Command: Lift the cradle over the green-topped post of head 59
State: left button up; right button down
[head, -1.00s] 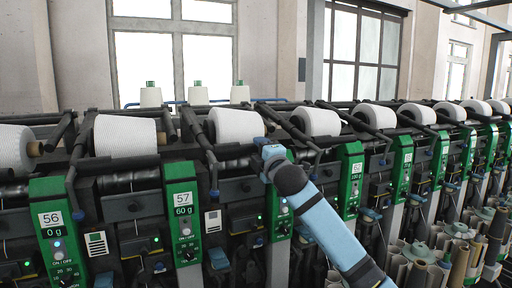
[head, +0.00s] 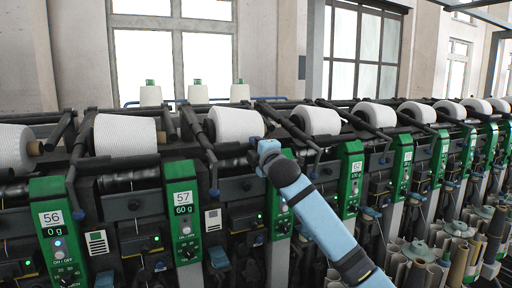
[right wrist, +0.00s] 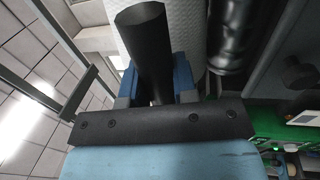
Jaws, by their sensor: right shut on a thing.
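My right gripper (head: 262,146) is in front of a white yarn cone (head: 237,123), right of head 57's green panel (head: 183,205). The right wrist view shows its fingers (right wrist: 158,92) shut on a thick dark bar, the cradle arm (right wrist: 148,45), with the white cone (right wrist: 190,30) close behind. A green panel (head: 283,215) is partly covered by my forearm and its number is hidden. The panel farther right, probably head 59 (head: 350,180), has small blurred digits. I cannot tell for sure which head the held cradle belongs to. My left gripper is not in view.
A neighbouring cradle arm (head: 293,127) slants down to the right, close to my gripper. A white cone (head: 318,120) lies behind it. Green-topped cones (head: 240,92) stand at the back. Bobbins (head: 420,250) crowd the lower right. The space above the machine is free.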

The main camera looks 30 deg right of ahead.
jog(key=shift+g, duration=0.6)
jog(key=r+p, duration=0.2)
jog(key=p, duration=0.1)
jog(key=r+p, duration=0.3)
jog(key=s+r+p, duration=0.1)
jog(key=r+p, duration=0.2)
jog(key=shift+r, duration=0.2)
jog(key=shift+f, duration=0.1)
jog(key=c, duration=0.9)
grip_release()
jog(key=s+f+b, duration=0.1)
jog(key=s+b, duration=0.1)
jog(key=s, duration=1.2)
jog(key=shift+a, duration=0.4)
jog(key=shift+w+f, duration=0.1)
